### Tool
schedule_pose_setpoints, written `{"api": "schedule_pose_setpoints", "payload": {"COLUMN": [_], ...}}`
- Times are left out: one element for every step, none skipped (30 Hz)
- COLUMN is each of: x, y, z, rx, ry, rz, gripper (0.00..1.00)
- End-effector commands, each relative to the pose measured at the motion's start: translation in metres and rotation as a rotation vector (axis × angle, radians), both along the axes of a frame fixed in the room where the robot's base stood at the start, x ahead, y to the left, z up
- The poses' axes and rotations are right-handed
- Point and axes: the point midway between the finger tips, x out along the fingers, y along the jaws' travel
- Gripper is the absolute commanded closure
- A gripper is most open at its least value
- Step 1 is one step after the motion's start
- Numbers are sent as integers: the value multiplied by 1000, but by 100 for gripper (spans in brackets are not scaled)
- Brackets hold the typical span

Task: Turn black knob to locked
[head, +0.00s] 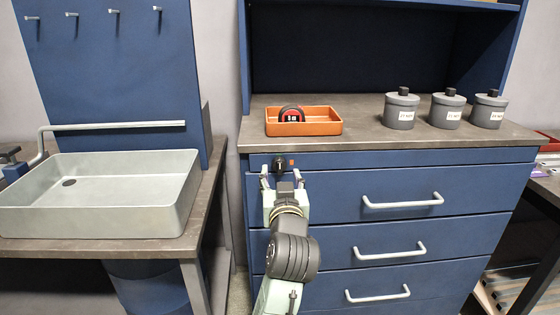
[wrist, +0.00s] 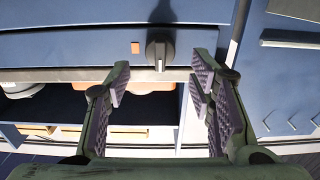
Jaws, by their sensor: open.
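The black knob (head: 279,164) sits on the blue front rail of the cabinet, just under the worktop edge. A small orange square mark (head: 291,162) is to its right. In the wrist view, which is upside down, the knob (wrist: 157,48) has a pale line on its grip pointing down, and the orange mark (wrist: 135,48) is to its left. The line does not point at the mark. My gripper (head: 280,174) is in front of the knob, open and empty. In the wrist view its fingertips (wrist: 161,70) are spread on either side of the knob, with no visible contact.
An orange tray (head: 330,128) holding a tape measure (head: 292,114) stands on the worktop above the knob. Several grey lidded jars (head: 402,110) stand to the right. Drawer handles (head: 402,201) stick out below right. A sink (head: 110,215) stands at the left.

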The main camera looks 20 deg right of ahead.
Motion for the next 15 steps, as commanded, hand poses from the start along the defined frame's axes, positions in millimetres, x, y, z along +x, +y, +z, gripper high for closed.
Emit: {"api": "schedule_pose_setpoints", "payload": {"x": [9, 14, 19, 23, 25, 29, 31, 33, 35, 36, 36, 37, 37, 37, 37], "y": [-2, -3, -5, -6, -7, -8, -9, -9, -10, -10, -11, -11, -11, -11, -11], "z": [2, 1, 1, 1, 1, 1, 1, 1, 1, 0, 0, 0, 0, 0, 0], "rx": [2, 1, 2, 0, 0, 0, 0, 0, 0, 0, 0, 0, 0, 0, 0], "ry": [1, 1, 2, 1, 0, 1, 1, 0, -1, -1, 0, 0, 0, 0, 0], "rz": [2, 1, 1, 1, 0, 0, 0, 0, -1, -1, -1, -1, -1, -1, -1], "gripper": [51, 51, 51, 51, 51, 51, 51, 51, 51, 51, 51, 51, 51, 51, 51]}}
